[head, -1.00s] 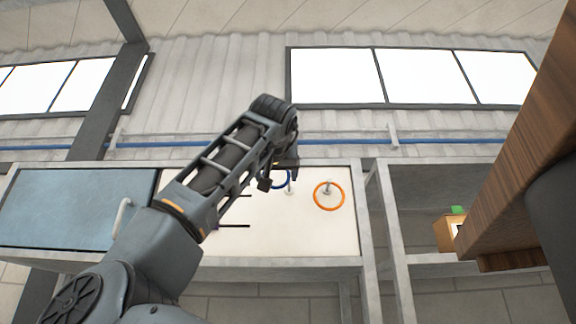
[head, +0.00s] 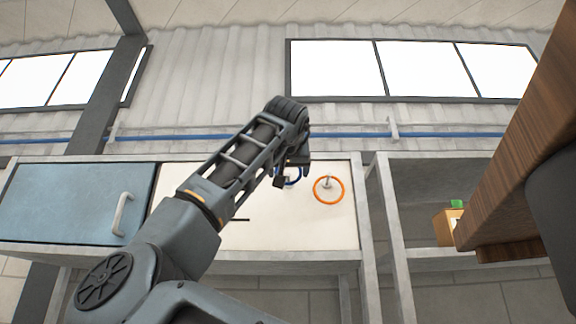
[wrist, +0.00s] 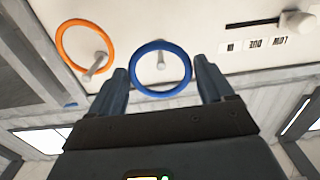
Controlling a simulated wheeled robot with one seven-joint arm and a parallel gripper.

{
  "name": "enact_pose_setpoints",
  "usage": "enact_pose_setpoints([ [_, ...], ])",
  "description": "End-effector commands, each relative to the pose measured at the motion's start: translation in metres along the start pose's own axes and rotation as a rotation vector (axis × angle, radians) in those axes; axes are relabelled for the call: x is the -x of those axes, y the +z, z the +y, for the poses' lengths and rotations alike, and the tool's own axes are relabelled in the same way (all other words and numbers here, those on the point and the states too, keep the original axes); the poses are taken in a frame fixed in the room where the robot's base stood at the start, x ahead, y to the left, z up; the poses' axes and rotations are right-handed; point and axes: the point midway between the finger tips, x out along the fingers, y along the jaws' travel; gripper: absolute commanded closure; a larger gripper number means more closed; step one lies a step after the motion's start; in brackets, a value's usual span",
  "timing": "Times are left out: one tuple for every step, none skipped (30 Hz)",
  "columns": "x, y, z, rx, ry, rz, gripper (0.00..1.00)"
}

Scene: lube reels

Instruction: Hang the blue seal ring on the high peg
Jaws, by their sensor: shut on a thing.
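The blue seal ring (wrist: 188,70) is between the two fingers of my gripper (wrist: 160,73) in the wrist view. My gripper is shut on it. A pale peg (wrist: 161,60) on the white panel shows through the ring's opening; I cannot tell whether the ring is around the peg or still in front of it.
An orange ring (head: 342,190) hangs on another peg to the right; it also shows in the wrist view (wrist: 112,47). A blue door (head: 75,205) is at left, a wooden beam (head: 515,170) at right.

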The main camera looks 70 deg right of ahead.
Motion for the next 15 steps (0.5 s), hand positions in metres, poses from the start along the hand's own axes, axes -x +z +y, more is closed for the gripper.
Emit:
enact_pose_setpoints([
  [-0.003,0.0,0.0,0.0,0.0,-0.001,0.61],
  [-0.004,0.0,0.0,0.0,0.0,-0.001,0.61],
  [-0.006,0.001,0.0,0.0,0.0,-0.001,0.61],
  [-0.008,0.001,0.0,0.0,0.0,-0.001,0.61],
  [-0.01,0.001,0.0,0.0,0.0,-0.001,0.61],
  [-0.012,0.001,0.0,0.0,0.0,-0.001,0.61],
  [-0.014,0.001,0.0,0.0,0.0,-0.001,0.61],
  [-0.015,0.001,0.0,0.0,0.0,-0.001,0.61],
  [-0.018,0.001,0.0,0.0,0.0,-0.001,0.61],
  [-0.019,0.001,0.0,0.0,-0.001,-0.001,0.61],
  [-0.021,0.002,-0.001,0.0,-0.001,-0.001,0.61],
  [-0.023,0.002,0.0,0.0,-0.001,-0.001,0.61],
  [-0.024,0.002,0.0,0.0,-0.001,0.0,0.61],
  [-0.026,0.002,0.0,0.0,-0.001,0.0,0.61],
  [-0.028,0.002,0.0,-0.001,-0.001,0.0,0.61],
])
